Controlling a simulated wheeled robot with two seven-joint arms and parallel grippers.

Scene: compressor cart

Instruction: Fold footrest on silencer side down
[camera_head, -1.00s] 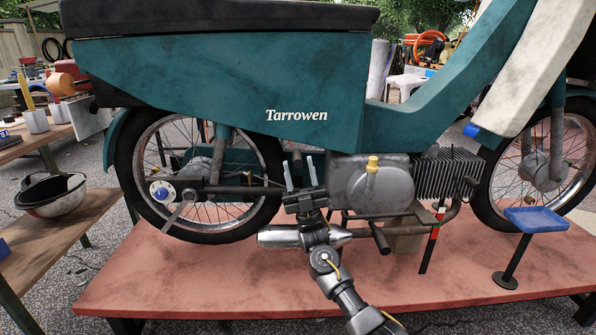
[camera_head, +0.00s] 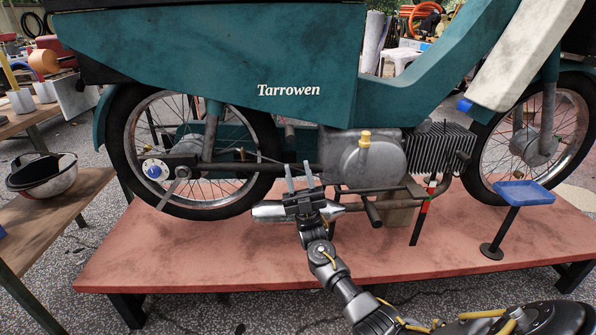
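The silencer (camera_head: 267,211) is a silver cylinder low on the near side of the teal motorcycle (camera_head: 230,70). To its right a dark footrest peg (camera_head: 373,214) sticks out toward me from a bar under the engine. I cannot tell for certain whether this is the footrest named in the task. My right gripper (camera_head: 299,176) is in front of the silencer's right part and hides some of it. Its two fingers point up, apart, with nothing visible between them, left of the engine case (camera_head: 372,168). My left gripper is not in view.
The motorcycle stands on a red platform (camera_head: 220,262). A blue-topped stand (camera_head: 523,193) is at the platform's right, and a red and black post (camera_head: 424,212) rises right of the peg. A side table (camera_head: 85,194) with a helmet (camera_head: 44,176) is at the left.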

